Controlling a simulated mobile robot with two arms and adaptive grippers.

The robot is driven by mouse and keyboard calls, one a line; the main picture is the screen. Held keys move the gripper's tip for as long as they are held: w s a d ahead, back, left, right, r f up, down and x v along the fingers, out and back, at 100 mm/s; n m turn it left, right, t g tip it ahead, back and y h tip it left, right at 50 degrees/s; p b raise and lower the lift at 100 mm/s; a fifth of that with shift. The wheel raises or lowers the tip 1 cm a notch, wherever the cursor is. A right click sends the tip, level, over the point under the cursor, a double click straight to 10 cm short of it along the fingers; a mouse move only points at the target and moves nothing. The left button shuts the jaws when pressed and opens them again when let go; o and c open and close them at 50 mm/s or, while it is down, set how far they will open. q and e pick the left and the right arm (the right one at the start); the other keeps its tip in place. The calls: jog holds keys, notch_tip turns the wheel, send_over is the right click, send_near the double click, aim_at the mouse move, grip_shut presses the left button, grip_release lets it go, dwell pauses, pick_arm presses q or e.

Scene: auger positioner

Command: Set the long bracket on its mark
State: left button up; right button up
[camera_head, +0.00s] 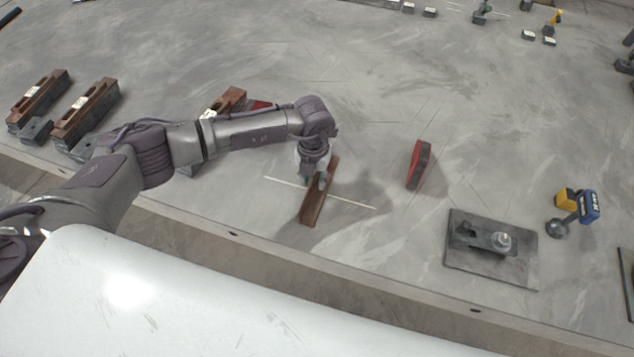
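The long bracket (317,205), a narrow rust-brown bar, is at the middle of the grey table. It slants from lower left to upper right. A thin white line (353,202), which looks like the mark, runs crosswise on the tabletop and shows on both sides of the bracket. My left gripper (314,181) points down at the bracket's upper part, with the fingertips right at it. The wrist hides most of the fingers, so I cannot tell whether they are closed on it or whether the bracket touches the table. My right gripper is not in view.
A red-and-black block (418,165) stands right of the bracket. A dark plate with a fixture (464,264) and a blue-and-yellow device (587,206) are farther right. Brown clamp blocks (86,111) stand at left. The table's front edge is close below.

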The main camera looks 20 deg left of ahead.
pick_arm(q)
grip_shut()
jog(key=shift+r, duration=0.15)
dwell(0.4)
